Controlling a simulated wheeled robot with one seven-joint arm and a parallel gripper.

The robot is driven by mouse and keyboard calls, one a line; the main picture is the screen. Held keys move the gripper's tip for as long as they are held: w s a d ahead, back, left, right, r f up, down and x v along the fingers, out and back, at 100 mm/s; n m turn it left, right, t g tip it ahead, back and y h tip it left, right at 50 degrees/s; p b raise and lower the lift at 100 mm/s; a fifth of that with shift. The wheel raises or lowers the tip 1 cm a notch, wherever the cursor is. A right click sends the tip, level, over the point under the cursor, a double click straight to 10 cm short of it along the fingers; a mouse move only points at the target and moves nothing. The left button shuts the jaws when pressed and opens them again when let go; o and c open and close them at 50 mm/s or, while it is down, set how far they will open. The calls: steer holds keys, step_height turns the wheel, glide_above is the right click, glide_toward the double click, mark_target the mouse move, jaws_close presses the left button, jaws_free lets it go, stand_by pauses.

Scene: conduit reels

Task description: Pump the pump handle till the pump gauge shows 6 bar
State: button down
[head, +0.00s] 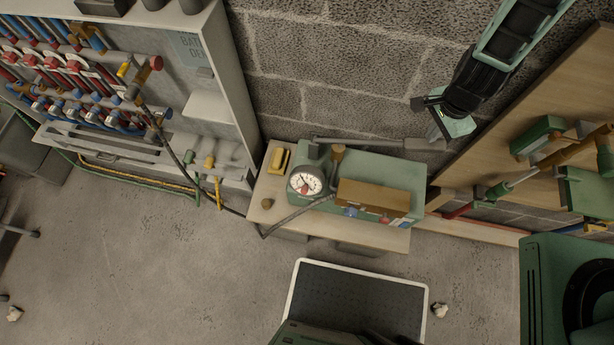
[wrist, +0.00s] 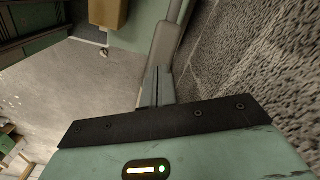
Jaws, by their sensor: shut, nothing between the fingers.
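The green pump (head: 365,170) stands on a small wooden bench against the block wall. Its round white gauge (head: 306,181) faces me at the pump's left end; the figures are too small to read, and a red mark shows low on the face. The grey pump handle (head: 372,144) lies about level along the back of the pump, its thicker end to the right. My gripper (head: 437,132) is shut and empty, just above that right end. In the wrist view the shut fingers (wrist: 155,86) point toward the grey handle (wrist: 165,45); I cannot tell whether they touch it.
A brown box (head: 372,196) sits at the pump's front, and a yellow object (head: 279,159) lies on the bench's left. A hose runs from the pump to the valve cabinet (head: 236,80). A wooden board with tools (head: 540,130) stands at right. A dark mat (head: 350,295) lies in front.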

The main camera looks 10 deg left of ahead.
mark_target(426, 143)
steer(key=shift+f, duration=0.2)
stand_by(0.4)
steer(key=shift+a+f+b, duration=0.1)
steer(key=shift+f+b, duration=2.75)
steer(key=shift+f, duration=0.9)
step_height(426, 143, up, 8)
steer(key=p, duration=0.6)
steer(key=shift+p, duration=0.4)
steer(key=shift+f, duration=0.1)
steer(key=shift+f, duration=0.15)
steer(key=shift+f+b, duration=2.9)
steer(key=shift+f, duration=0.75)
